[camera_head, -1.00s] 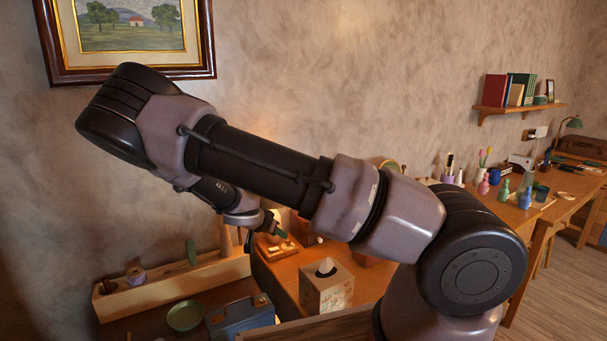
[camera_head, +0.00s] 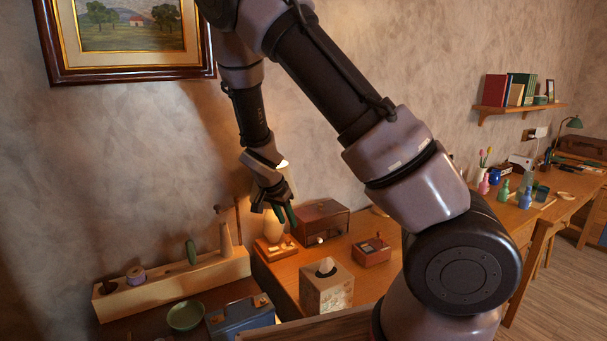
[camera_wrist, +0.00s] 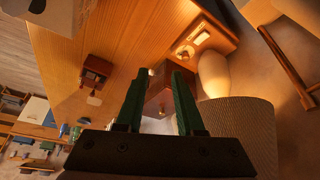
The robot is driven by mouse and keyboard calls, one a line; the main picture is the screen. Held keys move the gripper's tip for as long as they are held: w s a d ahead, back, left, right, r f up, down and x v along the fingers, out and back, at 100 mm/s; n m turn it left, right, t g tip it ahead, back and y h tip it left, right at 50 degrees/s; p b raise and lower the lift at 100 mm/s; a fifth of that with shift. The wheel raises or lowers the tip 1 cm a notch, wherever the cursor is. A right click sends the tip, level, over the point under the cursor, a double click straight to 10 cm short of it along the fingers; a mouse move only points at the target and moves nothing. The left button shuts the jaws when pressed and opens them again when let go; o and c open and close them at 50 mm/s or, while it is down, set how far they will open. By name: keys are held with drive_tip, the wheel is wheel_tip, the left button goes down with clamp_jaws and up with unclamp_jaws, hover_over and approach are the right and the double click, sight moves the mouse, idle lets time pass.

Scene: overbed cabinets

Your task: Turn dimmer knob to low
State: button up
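A table lamp with a pale vase-like body (camera_head: 273,228) stands on a wooden base (camera_head: 264,246) on the desk. The lamp body also shows in the wrist view (camera_wrist: 213,72). A small round knob (camera_wrist: 183,54) sits on the base beside a pale plate (camera_wrist: 202,38); I cannot read its setting. The woven lampshade (camera_wrist: 245,125) lies at the lower right of the wrist view. My gripper (camera_head: 283,214) points down close to the lamp, in front of its upper part. Its green fingers (camera_wrist: 160,74) are apart with nothing held, and the knob is just beyond and right of them in the wrist view.
A wooden drawer box (camera_head: 322,221) stands right of the lamp. A small red-brown box (camera_head: 371,250) and a tissue box (camera_head: 327,289) are nearer. A wooden tray (camera_head: 170,285) with spools is at left. Bare desk lies between lamp and tissue box.

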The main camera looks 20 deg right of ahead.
drive_tip(key=s+d+r+y, duration=0.2)
drive_tip(key=r, duration=0.5)
drive_tip(key=s+d+r+n+y, duration=0.1)
drive_tip(key=s+r+y, duration=0.1)
drive_tip(key=r, duration=0.6)
drive_tip(key=shift+s+d+r, duration=0.25)
drive_tip(key=shift+s+d, duration=0.1)
drive_tip(key=shift+s, duration=0.45)
